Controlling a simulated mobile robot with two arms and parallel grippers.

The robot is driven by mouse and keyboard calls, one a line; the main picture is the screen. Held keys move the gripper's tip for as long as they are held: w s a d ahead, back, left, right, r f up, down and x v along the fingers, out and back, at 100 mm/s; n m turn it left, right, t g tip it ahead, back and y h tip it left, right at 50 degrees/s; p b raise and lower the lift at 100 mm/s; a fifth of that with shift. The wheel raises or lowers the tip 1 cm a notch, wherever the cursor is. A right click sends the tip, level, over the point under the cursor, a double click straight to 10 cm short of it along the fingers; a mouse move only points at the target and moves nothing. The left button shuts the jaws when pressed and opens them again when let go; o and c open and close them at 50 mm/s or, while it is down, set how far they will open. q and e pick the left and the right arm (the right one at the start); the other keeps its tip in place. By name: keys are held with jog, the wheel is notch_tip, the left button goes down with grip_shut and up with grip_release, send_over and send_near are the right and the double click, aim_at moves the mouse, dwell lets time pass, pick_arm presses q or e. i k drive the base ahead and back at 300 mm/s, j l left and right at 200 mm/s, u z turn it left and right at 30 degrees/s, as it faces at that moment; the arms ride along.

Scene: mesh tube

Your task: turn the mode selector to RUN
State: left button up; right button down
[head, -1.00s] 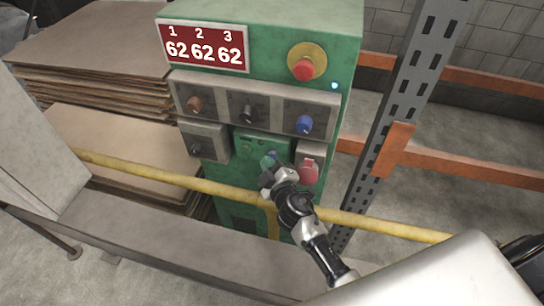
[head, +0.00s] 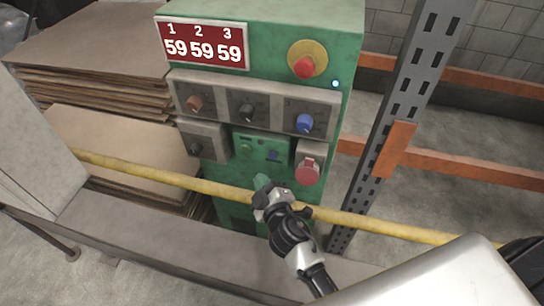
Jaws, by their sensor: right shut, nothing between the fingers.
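A green control cabinet (head: 300,32) carries several knobs, and their labels are too small to read, so I cannot tell which is the mode selector. A row on a grey panel holds a brown knob (head: 195,103), a black knob (head: 246,112) and a blue knob (head: 304,122). Another dark knob (head: 195,149) sits on a grey box at lower left. A small green panel (head: 260,146) has a small blue control (head: 273,155). My right gripper (head: 262,183) is shut and empty, just below that panel, touching no knob that I can see. My left gripper is out of view.
A yellow rail (head: 160,173) crosses in front of the cabinet, close to my right gripper. A red part (head: 308,171) juts out at the cabinet's lower right. A red stop button (head: 304,67) is above. A perforated steel post (head: 400,110) stands to the right.

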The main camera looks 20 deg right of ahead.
aim_at(196, 148)
jog(key=k+j, duration=0.85)
